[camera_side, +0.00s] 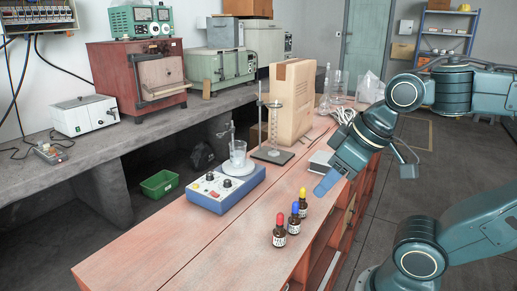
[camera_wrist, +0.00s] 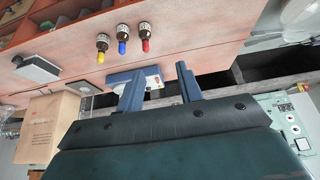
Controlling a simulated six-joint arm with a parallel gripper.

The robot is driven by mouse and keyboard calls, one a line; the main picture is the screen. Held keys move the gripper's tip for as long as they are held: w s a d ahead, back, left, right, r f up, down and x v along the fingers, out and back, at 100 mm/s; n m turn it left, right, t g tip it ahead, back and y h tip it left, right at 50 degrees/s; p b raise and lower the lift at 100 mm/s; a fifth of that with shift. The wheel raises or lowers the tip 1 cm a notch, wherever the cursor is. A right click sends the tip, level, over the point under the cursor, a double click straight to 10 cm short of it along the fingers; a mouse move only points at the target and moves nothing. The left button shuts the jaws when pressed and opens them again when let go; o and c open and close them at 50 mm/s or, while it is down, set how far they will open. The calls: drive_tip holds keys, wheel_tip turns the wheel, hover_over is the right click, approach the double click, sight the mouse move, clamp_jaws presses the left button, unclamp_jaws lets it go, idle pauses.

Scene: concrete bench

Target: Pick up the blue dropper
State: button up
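The blue dropper, a small dark bottle with a white label and blue cap (camera_side: 295,214), stands upright on the reddish bench, between a red-capped bottle (camera_side: 280,232) and a yellow-capped bottle (camera_side: 303,204). In the wrist view the blue dropper (camera_wrist: 122,40) is again in the middle, with the yellow one (camera_wrist: 101,46) left and the red one (camera_wrist: 145,38) right. My gripper (camera_side: 325,185) is above and to the right of the bottles in the side view, apart from them. In the wrist view its two fingers (camera_wrist: 160,87) are spread with nothing held between them.
A blue stirrer box (camera_side: 212,198) with a glass beaker (camera_side: 238,153) stands left of the bottles. Behind are a lab stand (camera_side: 272,155) and a tall cardboard box (camera_side: 292,100). A flat white box (camera_side: 321,160) is near my gripper.

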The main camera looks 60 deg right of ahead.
drive_tip(key=shift+o, duration=0.6)
drive_tip(key=shift+w, duration=0.1)
drive_tip(key=m+g, duration=0.6)
drive_tip(key=m, duration=1.5)
hover_over(297, 202)
wheel_tip(297, 202, down, 3)
drive_tip(key=shift+f, duration=0.15)
drive_tip(key=shift+f, duration=4.3)
drive_tip(key=shift+f, duration=0.1)
